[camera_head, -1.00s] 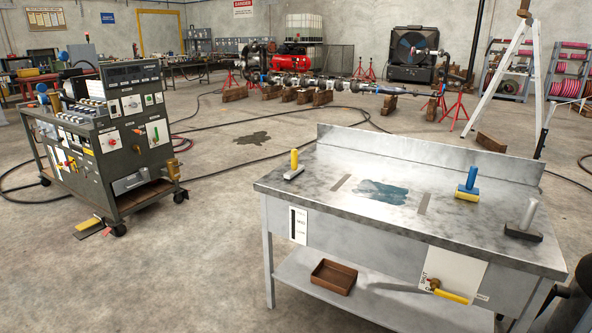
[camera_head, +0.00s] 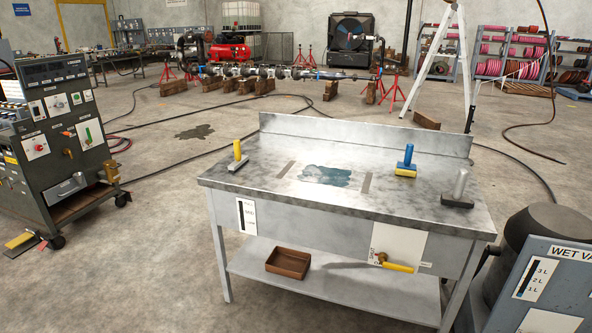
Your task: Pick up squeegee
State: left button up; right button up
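Three small hand tools with upright handles stand on the metal workbench (camera_head: 330,208). One has a yellow handle and a grey head (camera_head: 237,157), at the bench's left end. One has a blue handle and a yellow head (camera_head: 406,163), towards the back right. One has a grey handle and a black head (camera_head: 459,190), near the right end. At this size I cannot tell for sure which is the squeegee. A dark bluish wet patch (camera_head: 326,175) lies mid-bench between two grey strips. Neither of my grippers is in view.
A brown tray (camera_head: 288,263) sits on the bench's lower shelf. A yellow-handled valve (camera_head: 396,267) sticks out at the bench front. A wet vac panel (camera_head: 540,285) stands close at right, a control cart (camera_head: 60,150) at left. Floor left of the bench is open.

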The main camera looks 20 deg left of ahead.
aim_at(240, 160)
jog(key=i+j, duration=0.15)
jog(key=j, duration=0.15)
jog(key=i+j+z, duration=0.1)
jog(key=i+j, duration=0.25)
jog(key=j, duration=0.3)
jog(key=i+j+z, duration=0.1)
jog(key=i+j, duration=0.2)
jog(key=j, duration=0.35)
jog(key=i+j+z, duration=0.1)
jog(key=i+j, duration=0.1)
jog(key=j, duration=0.1)
